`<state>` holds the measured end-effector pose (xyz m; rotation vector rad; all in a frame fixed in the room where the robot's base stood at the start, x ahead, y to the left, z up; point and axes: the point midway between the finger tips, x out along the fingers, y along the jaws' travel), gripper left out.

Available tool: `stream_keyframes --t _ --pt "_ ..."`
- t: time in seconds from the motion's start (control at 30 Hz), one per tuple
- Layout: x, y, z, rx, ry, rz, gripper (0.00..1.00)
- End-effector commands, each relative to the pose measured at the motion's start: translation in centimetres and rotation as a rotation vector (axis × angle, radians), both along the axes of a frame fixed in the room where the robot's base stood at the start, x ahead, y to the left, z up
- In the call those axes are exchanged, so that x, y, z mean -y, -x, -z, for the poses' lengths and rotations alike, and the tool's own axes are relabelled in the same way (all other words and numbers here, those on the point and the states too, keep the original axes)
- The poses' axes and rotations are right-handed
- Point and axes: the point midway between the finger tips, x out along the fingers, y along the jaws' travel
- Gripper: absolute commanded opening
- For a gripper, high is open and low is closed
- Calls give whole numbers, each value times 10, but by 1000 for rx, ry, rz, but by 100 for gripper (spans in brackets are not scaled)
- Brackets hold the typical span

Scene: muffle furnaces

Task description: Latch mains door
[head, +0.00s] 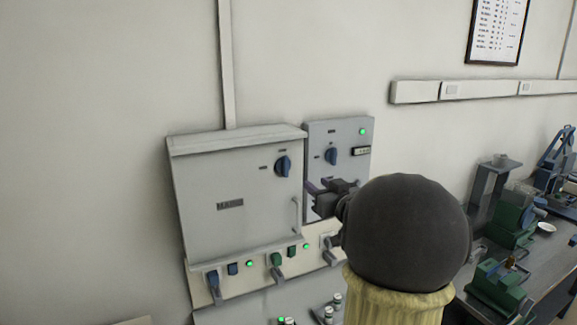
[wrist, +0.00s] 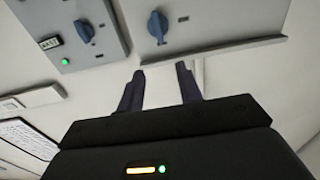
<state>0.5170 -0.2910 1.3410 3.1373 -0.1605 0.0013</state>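The mains door (head: 235,205) is the large grey panel of the left wall box, with a dark label plate. It looks closed; I cannot tell if it is latched. A blue rotary knob (head: 283,166) sits at its upper right, its grip roughly upright; it also shows in the wrist view (wrist: 157,27). A thin pale handle (head: 296,215) stands at the door's right edge. My gripper (head: 318,188) is just right of the door's edge, in front of the smaller box. In the wrist view its fingers (wrist: 160,88) are apart with nothing between them, and the knob lies beyond them.
The smaller grey box (head: 350,133) at right has its own blue knob (head: 331,156) and a green lamp. Below the door, a pale strip (head: 255,262) carries several switches and levers. A bench (head: 545,260) with green equipment is at far right. The wall left of the boxes is clear.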

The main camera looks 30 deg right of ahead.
Motion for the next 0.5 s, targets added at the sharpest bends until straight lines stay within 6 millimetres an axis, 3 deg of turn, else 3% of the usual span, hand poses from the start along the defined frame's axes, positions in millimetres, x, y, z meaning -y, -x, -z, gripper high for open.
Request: stream_keyframes --t 0.27,0.5 --pt "3 -24 -1 -2 -1 0 35" --pt "7 -66 -2 -1 -1 -1 35"
